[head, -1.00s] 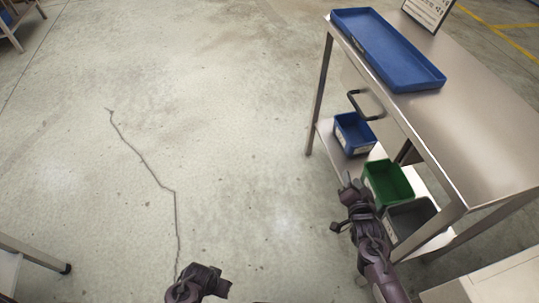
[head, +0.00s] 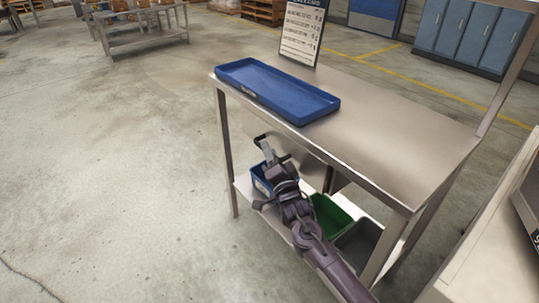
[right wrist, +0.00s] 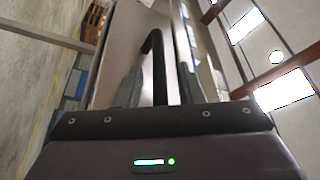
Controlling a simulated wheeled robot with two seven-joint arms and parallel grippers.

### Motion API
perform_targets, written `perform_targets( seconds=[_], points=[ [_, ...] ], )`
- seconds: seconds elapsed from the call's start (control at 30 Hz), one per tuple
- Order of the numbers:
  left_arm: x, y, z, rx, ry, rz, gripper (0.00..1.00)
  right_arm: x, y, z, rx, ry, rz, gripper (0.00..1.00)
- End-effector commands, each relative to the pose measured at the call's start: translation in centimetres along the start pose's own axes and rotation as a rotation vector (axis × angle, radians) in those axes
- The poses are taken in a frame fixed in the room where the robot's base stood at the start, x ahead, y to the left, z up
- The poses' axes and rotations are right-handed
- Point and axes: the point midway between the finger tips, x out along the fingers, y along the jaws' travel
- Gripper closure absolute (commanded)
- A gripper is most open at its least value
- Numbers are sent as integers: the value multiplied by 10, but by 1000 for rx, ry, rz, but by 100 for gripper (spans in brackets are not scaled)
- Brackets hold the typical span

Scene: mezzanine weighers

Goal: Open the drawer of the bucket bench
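The bucket bench (head: 400,125) is a steel table in the head view, with a pale drawer front (head: 306,163) under its top. The drawer looks shut. Its black bar handle (right wrist: 157,65) shows in the right wrist view, between my right gripper's fingers (right wrist: 158,85). The fingers are apart, one on each side of the bar, with visible gaps. In the head view my right gripper (head: 275,155) is at the drawer front and partly hides the handle. My left gripper is out of view.
A blue tray (head: 275,92) and a sign (head: 301,32) stand on the bench top. Blue (head: 260,181), green (head: 330,216) and grey (head: 358,240) bins sit on the lower shelf. Open floor (head: 120,180) lies to the left. Another counter (head: 490,230) stands at the right.

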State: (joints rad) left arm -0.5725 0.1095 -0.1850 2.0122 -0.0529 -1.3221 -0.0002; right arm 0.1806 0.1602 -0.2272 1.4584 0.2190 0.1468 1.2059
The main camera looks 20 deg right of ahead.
Motion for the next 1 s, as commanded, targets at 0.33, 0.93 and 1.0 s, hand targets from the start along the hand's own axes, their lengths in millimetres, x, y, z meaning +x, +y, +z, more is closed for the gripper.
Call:
perform_targets(
  seconds=[0.33,0.93,1.0],
  points=[
    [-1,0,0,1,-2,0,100,4,0,0,0,-1,1,67],
    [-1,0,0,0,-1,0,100,4,0,1,0,-1,2,100],
    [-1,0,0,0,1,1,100,4,0,1,0,-1,2,100]
  ],
)
